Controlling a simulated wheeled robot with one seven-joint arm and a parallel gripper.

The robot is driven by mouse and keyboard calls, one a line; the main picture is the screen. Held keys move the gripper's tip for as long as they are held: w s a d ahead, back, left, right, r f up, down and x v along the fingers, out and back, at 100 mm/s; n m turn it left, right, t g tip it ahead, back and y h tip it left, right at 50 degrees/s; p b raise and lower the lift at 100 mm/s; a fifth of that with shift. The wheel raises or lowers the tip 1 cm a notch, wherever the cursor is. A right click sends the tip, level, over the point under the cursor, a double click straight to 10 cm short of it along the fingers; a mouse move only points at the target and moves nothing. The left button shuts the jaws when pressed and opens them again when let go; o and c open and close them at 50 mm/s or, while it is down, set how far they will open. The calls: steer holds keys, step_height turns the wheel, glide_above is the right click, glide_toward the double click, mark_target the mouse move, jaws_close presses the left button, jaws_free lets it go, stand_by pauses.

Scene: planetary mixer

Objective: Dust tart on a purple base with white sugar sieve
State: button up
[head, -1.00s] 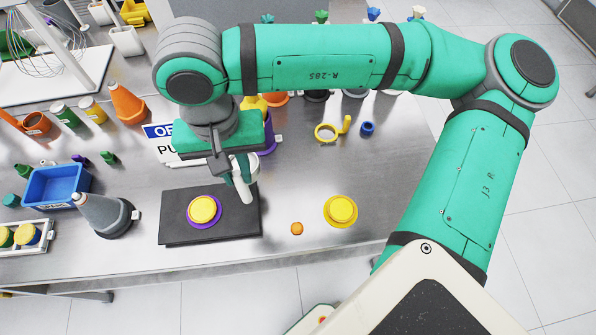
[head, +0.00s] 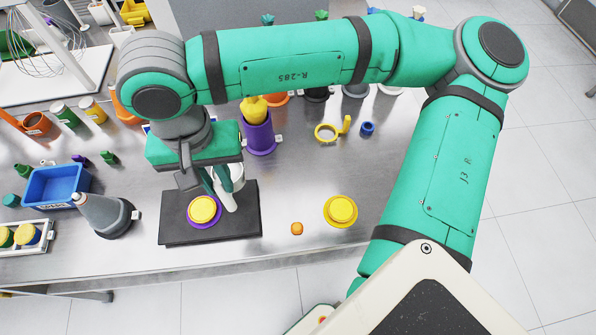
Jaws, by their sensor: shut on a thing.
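A yellow tart (head: 203,209) sits on a purple base (head: 209,225) on the black square board. A second yellow tart on a yellow base (head: 340,211) stands on the bare table to the right. My gripper (head: 220,184) points down over the board, just above and right of the purple-based tart. It is shut on the white sugar sieve (head: 231,195), whose handle tilts down to the right. The fingers hide part of the sieve, and I cannot tell whether it is level.
The black board (head: 240,227) lies near the table's front edge. A purple container (head: 258,136) stands behind it. A small orange piece (head: 297,228), a yellow ring with a handle (head: 327,132) and a blue ring (head: 367,129) lie right. A grey cone (head: 100,212) and blue bin (head: 55,186) stand left.

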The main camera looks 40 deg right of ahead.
steer(key=shift+a, duration=0.4)
steer(key=shift+w+a, duration=0.2)
steer(key=shift+a, duration=0.9)
steer(key=shift+w+a, duration=0.2)
steer(key=shift+a, duration=0.85)
steer(key=shift+w+a, duration=0.15)
steer(key=shift+a, duration=1)
steer(key=shift+w+a, duration=0.15)
steer(key=shift+a, duration=0.95)
steer(key=shift+f, duration=0.35)
